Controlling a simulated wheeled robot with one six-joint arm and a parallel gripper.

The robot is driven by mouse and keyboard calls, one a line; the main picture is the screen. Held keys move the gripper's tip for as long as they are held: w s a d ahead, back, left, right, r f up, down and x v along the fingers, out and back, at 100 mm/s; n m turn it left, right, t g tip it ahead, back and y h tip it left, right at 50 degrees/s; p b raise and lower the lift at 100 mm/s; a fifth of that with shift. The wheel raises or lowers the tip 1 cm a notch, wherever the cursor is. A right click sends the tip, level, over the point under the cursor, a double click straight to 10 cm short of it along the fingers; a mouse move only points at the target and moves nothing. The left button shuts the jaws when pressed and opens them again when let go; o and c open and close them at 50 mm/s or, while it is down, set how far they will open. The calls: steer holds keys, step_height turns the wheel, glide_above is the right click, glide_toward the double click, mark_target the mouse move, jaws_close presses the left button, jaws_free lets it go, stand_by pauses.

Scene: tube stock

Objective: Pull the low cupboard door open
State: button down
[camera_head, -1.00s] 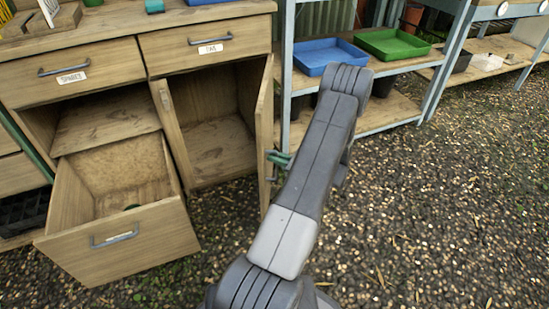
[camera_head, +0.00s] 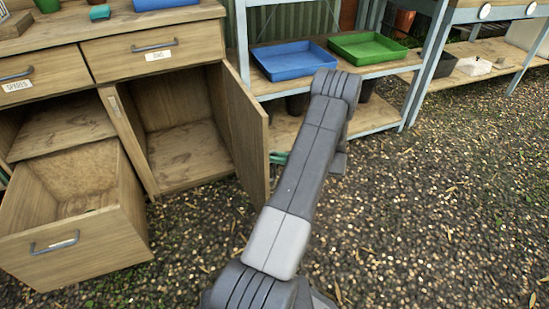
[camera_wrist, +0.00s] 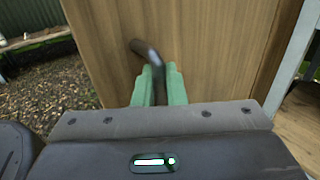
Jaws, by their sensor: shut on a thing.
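The low cupboard door (camera_head: 246,135) is wooden and stands wide open, swung out from the right side of the cupboard opening (camera_head: 185,140). In the wrist view the door's face (camera_wrist: 205,50) fills the middle. A dark curved handle (camera_wrist: 146,50) sticks out from it. My gripper (camera_wrist: 158,84) has green fingers shut on this handle. In the head view only a bit of green finger (camera_head: 279,158) shows beside the door, and my arm hides the rest.
An open lower drawer (camera_head: 75,245) juts out left of the cupboard. A metal shelf unit with a blue tray (camera_head: 294,62) and a green tray (camera_head: 367,48) stands just right of the door. The gravel floor (camera_head: 430,210) at the right is clear.

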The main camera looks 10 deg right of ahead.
steer(key=shift+s+f, duration=0.1)
steer(key=shift+s, duration=0.05)
steer(key=c, duration=1.6)
jaws_free()
steer(key=shift+d, duration=0.1)
steer(key=shift+d, duration=0.1)
steer(key=p+v, duration=0.3)
steer(key=v, duration=1)
steer(key=shift+s+d, duration=0.1)
steer(key=shift+d, duration=0.2)
steer(key=shift+a, duration=0.15)
steer(key=b+x, duration=0.3)
steer(key=x, duration=1.1)
steer(key=shift+r, duration=0.2)
